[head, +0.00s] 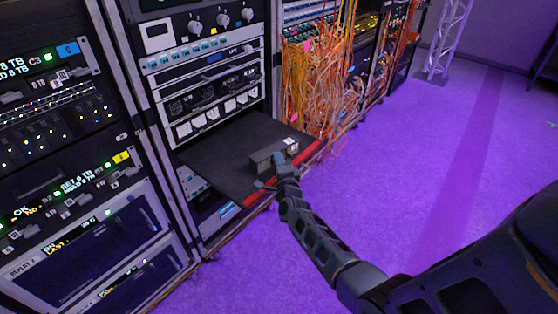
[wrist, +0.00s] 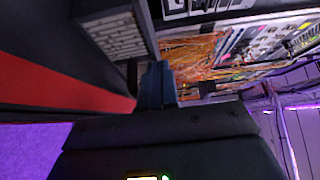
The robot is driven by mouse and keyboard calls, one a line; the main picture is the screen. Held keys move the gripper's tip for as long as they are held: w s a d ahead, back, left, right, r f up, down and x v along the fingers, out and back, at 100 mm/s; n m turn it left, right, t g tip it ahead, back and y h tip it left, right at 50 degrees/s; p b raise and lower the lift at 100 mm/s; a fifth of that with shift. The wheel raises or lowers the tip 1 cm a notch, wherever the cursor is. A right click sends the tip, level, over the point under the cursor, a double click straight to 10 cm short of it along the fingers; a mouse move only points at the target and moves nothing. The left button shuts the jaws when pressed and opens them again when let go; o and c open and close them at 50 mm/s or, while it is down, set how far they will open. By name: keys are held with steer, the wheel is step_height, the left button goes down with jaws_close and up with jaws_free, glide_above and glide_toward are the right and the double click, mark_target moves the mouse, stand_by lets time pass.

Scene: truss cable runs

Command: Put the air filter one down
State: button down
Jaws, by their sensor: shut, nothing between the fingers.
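The air filter, a grey block with a small pale label (head: 262,161), rests on a dark pulled-out shelf (head: 215,150) with a red front edge. My gripper (head: 279,160) is at the filter's near side, by the red edge. In the wrist view the fingers (wrist: 158,82) are together with nothing between them, just beside the filter. Whether they touch it I cannot tell. My gripper hides part of the filter in the head view.
Racks of equipment (head: 70,150) stand left of the shelf, with more units above it. Loose orange cables (head: 315,85) hang just right of the shelf. A truss (head: 445,40) stands at the back. The purple floor (head: 440,170) is open to the right.

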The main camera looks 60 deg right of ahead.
mark_target(260, 153)
steer(key=w, duration=0.2)
steer(key=w+b, duration=0.1)
steer(key=w, duration=0.2)
steer(key=w+b, duration=0.1)
steer(key=w, duration=0.1)
steer(key=shift+w+d, duration=0.3)
steer(key=shift+d, duration=0.1)
steer(key=shift+w, duration=0.25)
